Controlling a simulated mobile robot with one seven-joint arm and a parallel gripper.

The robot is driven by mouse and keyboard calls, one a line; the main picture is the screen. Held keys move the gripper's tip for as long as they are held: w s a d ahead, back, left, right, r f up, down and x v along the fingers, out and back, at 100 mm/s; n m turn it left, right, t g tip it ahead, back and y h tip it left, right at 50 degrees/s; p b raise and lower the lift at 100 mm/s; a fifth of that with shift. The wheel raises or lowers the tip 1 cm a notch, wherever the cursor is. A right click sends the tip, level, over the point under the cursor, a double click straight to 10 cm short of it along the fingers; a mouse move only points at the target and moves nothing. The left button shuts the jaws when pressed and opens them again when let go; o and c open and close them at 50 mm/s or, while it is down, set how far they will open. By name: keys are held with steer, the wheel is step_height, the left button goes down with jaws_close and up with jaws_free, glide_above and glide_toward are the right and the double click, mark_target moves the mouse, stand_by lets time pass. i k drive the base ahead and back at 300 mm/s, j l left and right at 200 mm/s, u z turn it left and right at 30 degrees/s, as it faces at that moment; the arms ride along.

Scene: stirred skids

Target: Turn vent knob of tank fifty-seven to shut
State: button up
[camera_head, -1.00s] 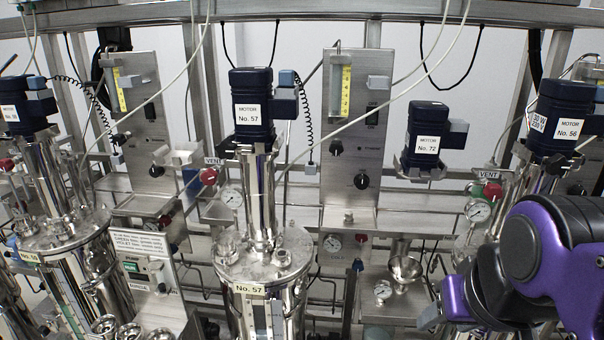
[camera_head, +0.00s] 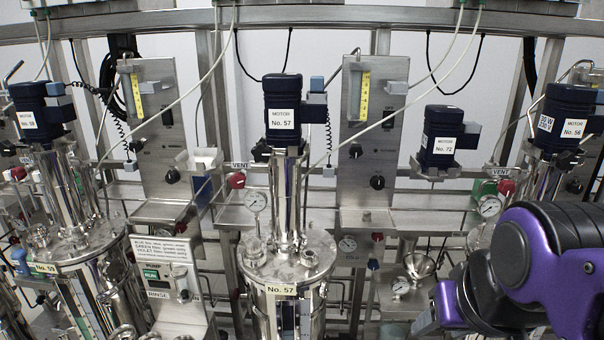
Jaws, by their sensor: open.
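Tank fifty-seven (camera_head: 285,262) stands upright near the middle, a steel vessel with a "No. 57" label (camera_head: 281,290) and a dark blue motor (camera_head: 283,112) above it. Left of its column and behind it, a red vent knob (camera_head: 236,181) sits under a small VENT label (camera_head: 240,165). The knob is small and its pointer setting cannot be read. A round gauge (camera_head: 255,201) is just below and right of the knob. My purple and black arm fills the lower right, well away from this knob. My gripper cannot be made out in the view.
Motor 72 (camera_head: 441,136) hangs right of tank fifty-seven, and motor 56 (camera_head: 567,121) is at the far right. Another red knob (camera_head: 506,187) sits under a second VENT label. Tank 59 (camera_head: 70,250) and a rinse panel (camera_head: 168,285) stand left. Thin hoses cross above.

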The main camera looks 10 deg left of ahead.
mark_target(237, 181)
steer(key=k+j, duration=0.15)
steer(key=j, duration=0.25)
steer(key=k+j+z, duration=0.1)
steer(key=j, duration=0.3)
steer(key=k+j, duration=0.15)
steer(key=j, duration=0.25)
steer(key=k+j+z, duration=0.1)
steer(key=j, duration=0.25)
